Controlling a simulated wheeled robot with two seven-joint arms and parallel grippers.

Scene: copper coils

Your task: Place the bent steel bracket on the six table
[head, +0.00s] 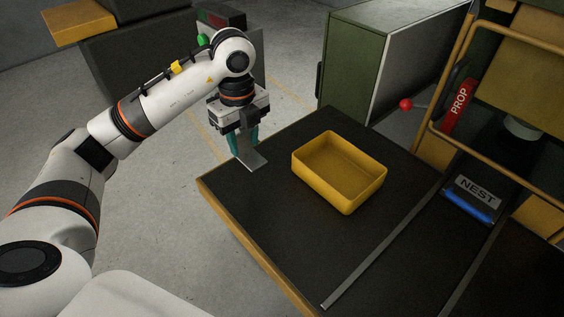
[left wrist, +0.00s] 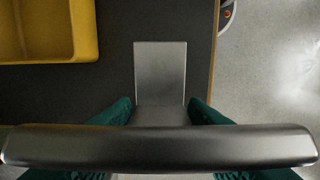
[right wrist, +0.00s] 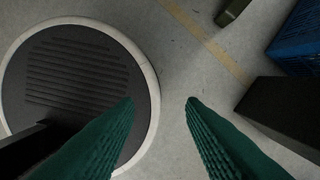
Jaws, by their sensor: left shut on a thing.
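The bent steel bracket (head: 249,155) is a grey metal L-shaped plate, held by my left gripper (head: 247,140) over the far left corner of the dark-topped table (head: 240,200). Its flat foot points down and towards the tray; I cannot tell whether it touches the table top. In the left wrist view the bracket (left wrist: 160,75) stands between the two green fingers (left wrist: 160,112), which are shut on it. My right gripper (right wrist: 160,100) is away from the table, its green fingers apart with nothing between them. No table label reading six shows.
A yellow tray (head: 340,172) stands right of the bracket; it also shows in the left wrist view (left wrist: 85,35). A grey strip (head: 385,240) crosses the table. The table's front-left is bare.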

